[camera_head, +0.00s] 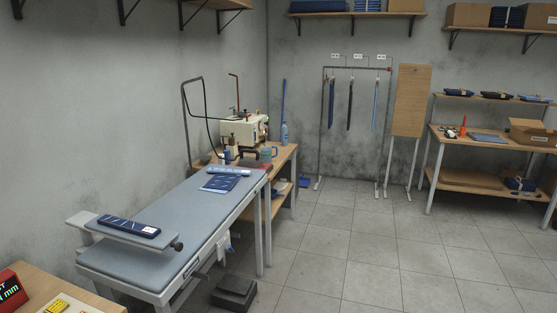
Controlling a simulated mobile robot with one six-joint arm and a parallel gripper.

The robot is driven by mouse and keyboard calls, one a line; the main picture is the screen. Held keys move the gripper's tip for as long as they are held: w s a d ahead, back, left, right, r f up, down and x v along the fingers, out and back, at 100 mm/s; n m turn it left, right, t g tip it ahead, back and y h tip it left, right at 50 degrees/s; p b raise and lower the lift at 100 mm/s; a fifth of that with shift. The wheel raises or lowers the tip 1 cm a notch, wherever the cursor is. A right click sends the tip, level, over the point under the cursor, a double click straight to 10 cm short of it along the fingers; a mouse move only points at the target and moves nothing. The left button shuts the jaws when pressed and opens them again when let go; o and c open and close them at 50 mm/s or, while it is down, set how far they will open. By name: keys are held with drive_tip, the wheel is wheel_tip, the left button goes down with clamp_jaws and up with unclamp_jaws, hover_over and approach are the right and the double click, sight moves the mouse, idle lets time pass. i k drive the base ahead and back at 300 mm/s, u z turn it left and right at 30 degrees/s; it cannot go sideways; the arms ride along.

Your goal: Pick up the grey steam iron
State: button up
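I cannot make out the grey steam iron for certain in the head view. A cream-coloured machine (243,130) with hoses stands on a wooden table (285,153) behind the ironing table. Small dark and blue items are crowded at its front left, too small to tell apart. The long ironing table (160,262) has a grey-blue padded top. Folded dark blue cloth (221,184) lies near its far end, and another folded dark blue piece (128,226) lies on the raised narrow board (90,229) at its near end. My gripper is not in view.
A dark foot pedal box (234,292) sits on the floor beside the ironing table. A workbench (475,148) with a cardboard box (532,131) stands at the right. A garment rail (356,68) is against the back wall. The tiled floor (370,250) between is clear.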

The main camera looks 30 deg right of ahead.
sight(245, 161)
drive_tip(key=z, duration=0.65)
drive_tip(key=k, duration=1)
drive_tip(key=u, duration=0.05)
drive_tip(key=i, duration=0.95)
drive_tip(key=z, duration=0.05)
